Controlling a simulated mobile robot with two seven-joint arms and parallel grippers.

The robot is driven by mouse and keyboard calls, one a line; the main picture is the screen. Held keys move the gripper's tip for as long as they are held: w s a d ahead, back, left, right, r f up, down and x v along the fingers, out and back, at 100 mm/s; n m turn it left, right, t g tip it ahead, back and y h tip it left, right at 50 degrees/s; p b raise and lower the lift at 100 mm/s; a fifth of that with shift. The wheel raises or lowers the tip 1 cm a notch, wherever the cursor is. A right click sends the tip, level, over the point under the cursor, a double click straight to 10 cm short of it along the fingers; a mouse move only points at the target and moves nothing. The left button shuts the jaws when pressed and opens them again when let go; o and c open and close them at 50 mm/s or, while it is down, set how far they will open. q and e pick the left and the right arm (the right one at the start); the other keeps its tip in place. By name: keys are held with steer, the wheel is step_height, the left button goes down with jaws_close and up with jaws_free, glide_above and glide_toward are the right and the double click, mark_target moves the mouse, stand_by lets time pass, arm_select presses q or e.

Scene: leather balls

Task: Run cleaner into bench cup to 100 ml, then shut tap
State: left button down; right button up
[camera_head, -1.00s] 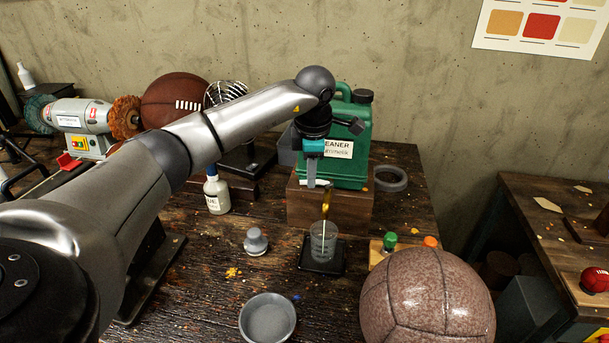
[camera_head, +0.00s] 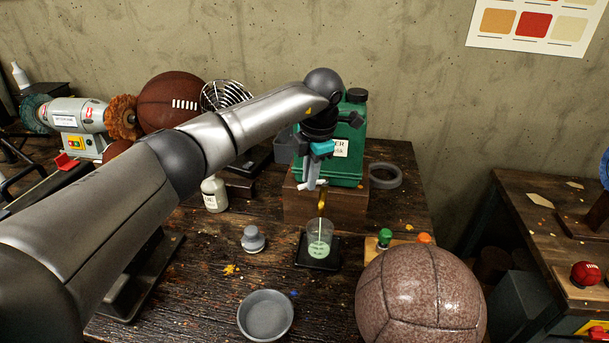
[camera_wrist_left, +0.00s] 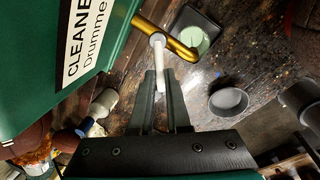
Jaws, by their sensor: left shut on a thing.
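The green cleaner can (camera_head: 348,160) stands on a wooden block at the back of the bench. Its brass tap (camera_head: 322,201) points down over a clear cup (camera_head: 320,240), which stands on a dark square pad. A thin pale stream runs from the spout into the cup, and pale green liquid fills its lower part. The exact level cannot be read. My left gripper (camera_head: 312,184) is shut on the tap's white lever (camera_wrist_left: 157,65), which the left wrist view shows between the fingertips. The brass spout (camera_wrist_left: 182,48) and cup (camera_wrist_left: 193,40) also show there. My right gripper is out of view.
A brown leather ball (camera_head: 422,295) lies front right of the cup. A grey bowl (camera_head: 265,316) and a small grey stopper-like piece (camera_head: 253,239) stand to the front left. A white bottle (camera_head: 214,193) stands left of the block, and a grey ring (camera_head: 384,175) lies right.

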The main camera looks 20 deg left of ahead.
arm_select(q)
steer(key=c, duration=0.9)
jaws_free()
steer(key=shift+r, duration=0.1)
steer(key=r, duration=0.5)
steer(key=s+d+r, duration=0.1)
steer(key=r, duration=0.4)
steer(key=s+d+r, duration=0.1)
steer(key=r, duration=0.3)
steer(key=shift+d+r, duration=0.15)
steer(key=shift+r, duration=0.25)
